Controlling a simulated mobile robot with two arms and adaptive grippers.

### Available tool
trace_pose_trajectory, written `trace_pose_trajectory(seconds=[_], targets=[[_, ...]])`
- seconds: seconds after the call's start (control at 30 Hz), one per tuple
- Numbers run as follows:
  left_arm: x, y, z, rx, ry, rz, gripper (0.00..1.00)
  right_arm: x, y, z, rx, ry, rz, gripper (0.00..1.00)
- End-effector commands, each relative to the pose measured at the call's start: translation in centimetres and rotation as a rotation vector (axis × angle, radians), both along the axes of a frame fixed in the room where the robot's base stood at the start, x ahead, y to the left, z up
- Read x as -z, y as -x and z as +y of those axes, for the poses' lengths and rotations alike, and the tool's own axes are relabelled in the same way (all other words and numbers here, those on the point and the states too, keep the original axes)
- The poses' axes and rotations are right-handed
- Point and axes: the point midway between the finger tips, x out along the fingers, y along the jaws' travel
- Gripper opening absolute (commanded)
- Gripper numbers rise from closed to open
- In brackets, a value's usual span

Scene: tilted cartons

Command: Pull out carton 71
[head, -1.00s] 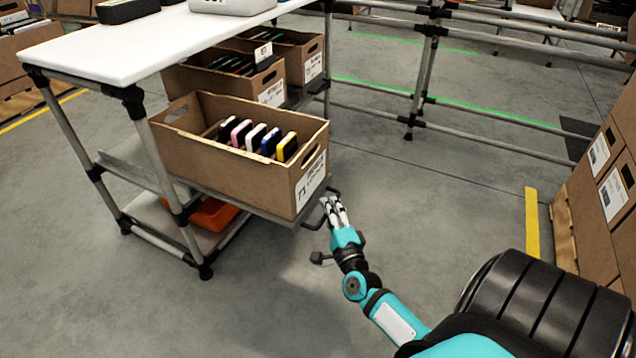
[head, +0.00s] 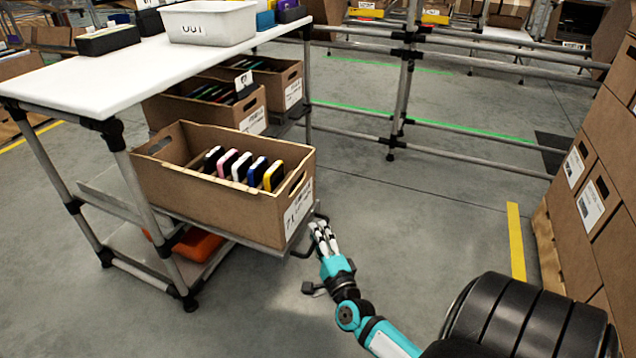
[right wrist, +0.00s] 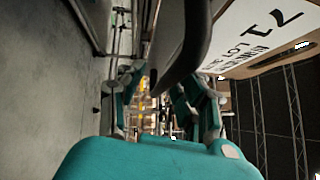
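Carton 71 (head: 205,192) is a brown open box with a hand hole and a white label on its end. It is on a grey sliding tray (head: 225,226) under the white table top. Several coloured items (head: 243,168) stand in a row inside it. My right gripper (head: 321,230) is just right of the carton's end, at the tray's dark handle. In the right wrist view its two teal fingers (right wrist: 160,92) are apart, with the dark handle (right wrist: 186,62) showing between and above them. Contact is unclear. The "71" label (right wrist: 268,32) is close by. My left gripper is out of view.
More cartons (head: 205,105) of thin items stand behind on the same rack. A white bin (head: 209,22) is on the table top (head: 90,72). Stacked boxes (head: 590,205) stand at the right. The grey floor between is clear, with a pipe barrier (head: 440,125) behind.

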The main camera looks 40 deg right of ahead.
Motion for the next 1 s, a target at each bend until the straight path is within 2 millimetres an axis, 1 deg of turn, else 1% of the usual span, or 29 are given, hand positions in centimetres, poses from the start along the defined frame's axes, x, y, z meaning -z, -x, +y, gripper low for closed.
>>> trace_pose_trajectory(seconds=[0.17, 0.27, 0.6, 0.7, 0.83, 1.0], targets=[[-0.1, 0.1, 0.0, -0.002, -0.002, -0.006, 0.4, -0.1, 0.4, 0.1, 0.002, 0.002, -0.002, 0.34], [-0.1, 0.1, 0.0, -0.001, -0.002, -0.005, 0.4, 0.2, 1.5, 0.6, 0.001, 0.002, 0.001, 0.34], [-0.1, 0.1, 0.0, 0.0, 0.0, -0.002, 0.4, 1.2, 8.0, 3.4, -0.001, 0.0, 0.003, 0.34], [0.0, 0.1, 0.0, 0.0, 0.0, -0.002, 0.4, 1.3, 9.4, 4.0, 0.0, -0.001, 0.003, 0.34], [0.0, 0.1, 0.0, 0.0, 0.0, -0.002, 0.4, 1.4, 10.5, 4.5, -0.001, 0.001, 0.0, 0.34], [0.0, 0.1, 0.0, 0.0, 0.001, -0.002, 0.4, 1.5, 11.0, 4.7, 0.0, -0.001, -0.001, 0.34]])
